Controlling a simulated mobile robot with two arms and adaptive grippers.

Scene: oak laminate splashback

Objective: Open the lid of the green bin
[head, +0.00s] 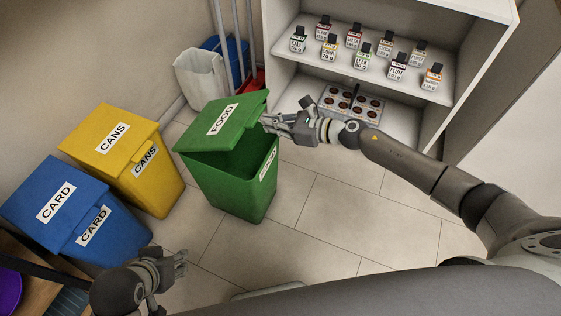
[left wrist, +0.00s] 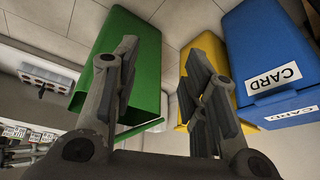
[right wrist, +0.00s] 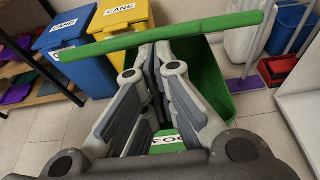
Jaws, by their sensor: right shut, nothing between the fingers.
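The green bin (head: 232,185) stands on the tiled floor, labelled FOOD. Its lid (head: 230,120) is tilted up, with a dark gap between lid and body. My right gripper (head: 266,122) is at the lid's right edge, shut and empty. In the right wrist view its fingertips (right wrist: 151,50) are close together by the lid's edge (right wrist: 180,32); I cannot tell whether they touch it. My left gripper (head: 182,264) hangs low in front of the bins, open and empty. In the left wrist view its fingers (left wrist: 158,65) are apart, with the green bin (left wrist: 145,55) beyond.
A yellow CANS bin (head: 112,150) and a blue CARD bin (head: 60,205) stand left of the green bin. A white shelf unit (head: 290,78) with small labelled jars stands behind right. A white bin (head: 200,82) is at the back. Floor (head: 320,215) is clear at front right.

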